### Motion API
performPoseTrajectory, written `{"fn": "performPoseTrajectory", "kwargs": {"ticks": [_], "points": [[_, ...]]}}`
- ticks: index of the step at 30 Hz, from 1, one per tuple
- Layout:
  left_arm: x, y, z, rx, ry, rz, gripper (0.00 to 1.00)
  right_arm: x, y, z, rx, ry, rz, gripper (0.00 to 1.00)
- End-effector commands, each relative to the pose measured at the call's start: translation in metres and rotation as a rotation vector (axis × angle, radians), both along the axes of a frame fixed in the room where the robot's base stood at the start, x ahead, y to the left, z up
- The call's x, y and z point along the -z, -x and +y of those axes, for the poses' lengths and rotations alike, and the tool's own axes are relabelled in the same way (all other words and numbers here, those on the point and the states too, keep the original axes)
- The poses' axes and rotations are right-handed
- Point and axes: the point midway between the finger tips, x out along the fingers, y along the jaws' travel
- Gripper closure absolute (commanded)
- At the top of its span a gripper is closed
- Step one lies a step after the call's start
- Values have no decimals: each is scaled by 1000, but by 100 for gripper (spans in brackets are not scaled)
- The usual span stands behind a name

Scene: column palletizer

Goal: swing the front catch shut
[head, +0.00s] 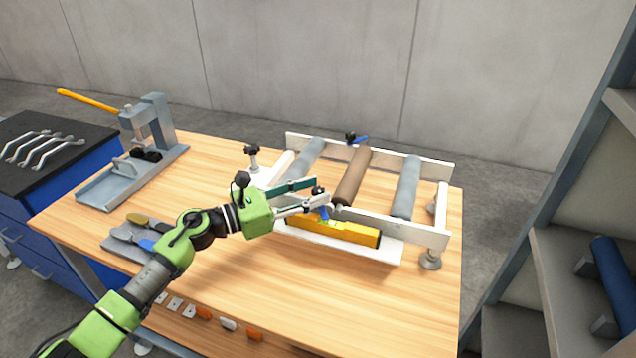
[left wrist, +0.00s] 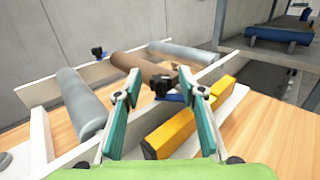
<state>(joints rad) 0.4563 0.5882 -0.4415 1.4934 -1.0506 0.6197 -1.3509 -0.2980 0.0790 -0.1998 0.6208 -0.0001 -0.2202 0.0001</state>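The front catch is a blue lever (head: 325,213) with a black knob, on the near rail (head: 385,222) of the white roller frame. In the left wrist view the blue lever (left wrist: 170,98) shows below its black knob (left wrist: 162,84), close to the end of the brown roller (left wrist: 135,65). My left gripper (head: 320,190) is at the catch, its teal fingers spread. In the left wrist view the knob lies between the open fingertips (left wrist: 168,90); I cannot tell whether either finger touches it. My right gripper is not in view.
A yellow bar (head: 345,233) lies along the near rail. Grey rollers (head: 405,188) flank the brown one. A second blue catch (head: 361,140) sits on the far rail. A grey press (head: 150,125) and brushes (head: 150,225) are left. The table's front right is clear.

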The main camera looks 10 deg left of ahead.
Motion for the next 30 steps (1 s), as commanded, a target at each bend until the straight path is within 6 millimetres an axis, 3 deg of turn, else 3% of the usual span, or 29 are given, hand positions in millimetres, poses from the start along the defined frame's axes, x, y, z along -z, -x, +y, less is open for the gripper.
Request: {"fn": "performPoseTrajectory", "kwargs": {"ticks": [3, 14, 19, 30], "points": [[-1, -7, -10, 0, -1, -1, 63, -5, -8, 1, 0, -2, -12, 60], [1, -10, -14, 0, -1, 0, 63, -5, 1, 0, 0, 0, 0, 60], [1, -10, -14, 0, -1, 1, 100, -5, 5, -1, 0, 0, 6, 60], [-1, -9, -14, -32, 0, 1, 100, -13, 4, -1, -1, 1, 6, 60]]}}
